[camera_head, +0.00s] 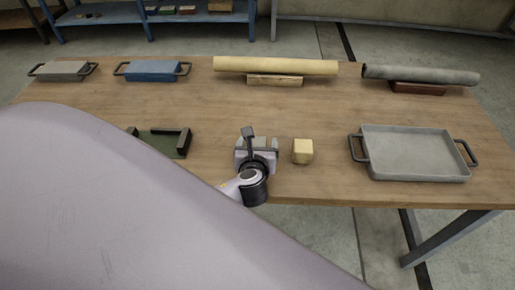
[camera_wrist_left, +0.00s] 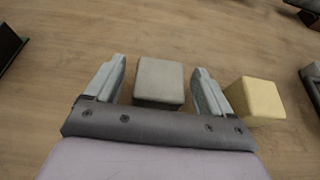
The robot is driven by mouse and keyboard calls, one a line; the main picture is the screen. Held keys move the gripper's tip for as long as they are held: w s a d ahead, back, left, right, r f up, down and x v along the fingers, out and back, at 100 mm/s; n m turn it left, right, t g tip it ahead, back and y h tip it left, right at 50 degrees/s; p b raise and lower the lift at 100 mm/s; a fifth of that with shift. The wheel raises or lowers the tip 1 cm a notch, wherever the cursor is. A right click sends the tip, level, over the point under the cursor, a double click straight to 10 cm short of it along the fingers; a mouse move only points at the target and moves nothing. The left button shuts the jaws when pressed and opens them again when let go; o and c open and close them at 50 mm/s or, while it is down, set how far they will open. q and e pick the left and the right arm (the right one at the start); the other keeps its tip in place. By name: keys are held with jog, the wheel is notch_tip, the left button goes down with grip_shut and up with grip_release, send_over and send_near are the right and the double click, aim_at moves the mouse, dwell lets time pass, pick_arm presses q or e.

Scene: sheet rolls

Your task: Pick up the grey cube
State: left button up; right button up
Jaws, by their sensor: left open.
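The grey cube (camera_wrist_left: 158,82) shows in the left wrist view, between the two fingers of my left gripper (camera_wrist_left: 160,68). The fingers are apart, with a visible gap on each side of the cube. In the head view my left gripper (camera_head: 256,146) is low over the near middle of the table, pointing down. It hides most or all of the grey cube there. A yellow cube (camera_head: 302,151) stands just right of the gripper; it also shows in the wrist view (camera_wrist_left: 256,98), close outside the right finger. My right gripper is in neither view.
A grey tray (camera_head: 415,153) stands at right on the wooden table (camera_head: 330,115). A dark green holder (camera_head: 165,143) is at left, partly behind my arm. A cream roll (camera_head: 275,66), a grey roll (camera_head: 420,75), and blue (camera_head: 152,71) and grey (camera_head: 62,70) handled blocks line the back.

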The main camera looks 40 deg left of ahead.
pick_arm(q)
jog(key=shift+w+a, duration=0.15)
jog(key=shift+w, duration=0.05)
jog(key=c, duration=1.1)
